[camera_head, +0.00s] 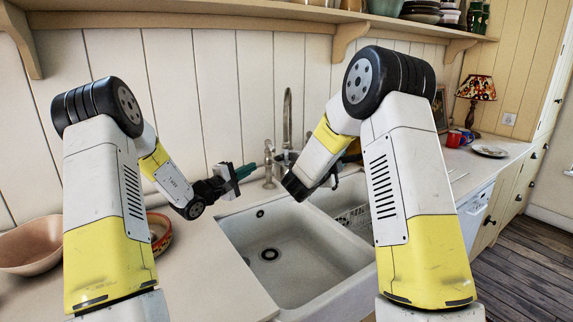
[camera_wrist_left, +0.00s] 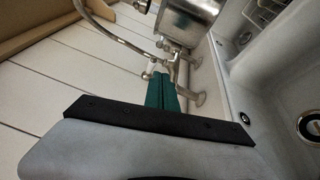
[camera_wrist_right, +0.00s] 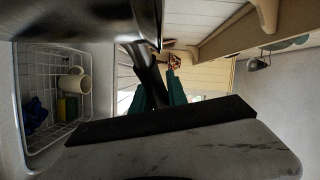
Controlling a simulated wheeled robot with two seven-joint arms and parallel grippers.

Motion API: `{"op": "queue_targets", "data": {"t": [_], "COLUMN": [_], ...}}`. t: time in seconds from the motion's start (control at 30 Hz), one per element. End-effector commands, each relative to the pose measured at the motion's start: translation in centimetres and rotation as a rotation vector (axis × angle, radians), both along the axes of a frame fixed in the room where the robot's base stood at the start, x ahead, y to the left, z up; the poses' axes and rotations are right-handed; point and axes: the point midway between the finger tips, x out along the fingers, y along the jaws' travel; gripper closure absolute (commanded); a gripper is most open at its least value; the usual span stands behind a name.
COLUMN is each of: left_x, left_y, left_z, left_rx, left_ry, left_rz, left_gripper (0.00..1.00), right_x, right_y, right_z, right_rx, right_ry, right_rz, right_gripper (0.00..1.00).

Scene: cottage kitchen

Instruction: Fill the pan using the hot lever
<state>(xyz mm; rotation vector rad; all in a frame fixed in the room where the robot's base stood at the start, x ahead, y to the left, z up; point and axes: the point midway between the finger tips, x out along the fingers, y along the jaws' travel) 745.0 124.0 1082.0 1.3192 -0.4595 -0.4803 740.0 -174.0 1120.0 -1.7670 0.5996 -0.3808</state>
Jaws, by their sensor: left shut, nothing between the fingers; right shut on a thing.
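The metal tap (camera_head: 288,108) with its tall curved spout stands behind the sink (camera_head: 262,288). A tap lever post (camera_head: 268,160) stands at its left. My left gripper (camera_head: 248,170) is shut and empty, with its green fingertips close to this post. In the left wrist view the tap fittings (camera_wrist_left: 172,62) lie just beyond the fingertips; I cannot tell whether they touch. My right gripper (camera_wrist_right: 156,82) is shut on the dark handle of the pan (camera_wrist_right: 85,22). The metal pan also shows near the spout in the left wrist view (camera_wrist_left: 188,20). My right arm hides most of it in the head view.
A white wire rack (camera_wrist_right: 40,115) with mugs sits in the right basin. A brown bowl (camera_head: 32,245) and a patterned bowl (camera_head: 160,228) stand on the left counter. A shelf (camera_head: 215,12) runs overhead. A red mug (camera_head: 453,139) and a plate (camera_head: 490,150) are far right.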

Motion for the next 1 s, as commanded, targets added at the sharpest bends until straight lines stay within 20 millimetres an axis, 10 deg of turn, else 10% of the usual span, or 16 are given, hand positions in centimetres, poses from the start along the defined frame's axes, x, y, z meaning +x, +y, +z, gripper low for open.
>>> {"op": "queue_targets", "data": {"t": [0.63,0.87,1.0], "left_x": [0.0,0.2,0.7], "left_y": [0.0,-0.2,-0.4], "left_z": [0.0,0.1,0.4], "left_rx": [0.000,-0.055,-0.209], "left_ry": [0.000,0.048,0.181], "left_rz": [0.000,-0.002,0.000], "left_gripper": [1.00,0.59,0.58], "right_x": [-5.3,-5.3,-5.3], "right_y": [-5.4,-5.4,-5.4], "right_z": [0.2,0.1,0.1], "right_rx": [0.002,0.001,0.001], "right_ry": [-0.007,-0.003,-0.004], "right_rz": [0.002,0.001,0.002], "right_gripper": [1.00,1.00,1.00]}}
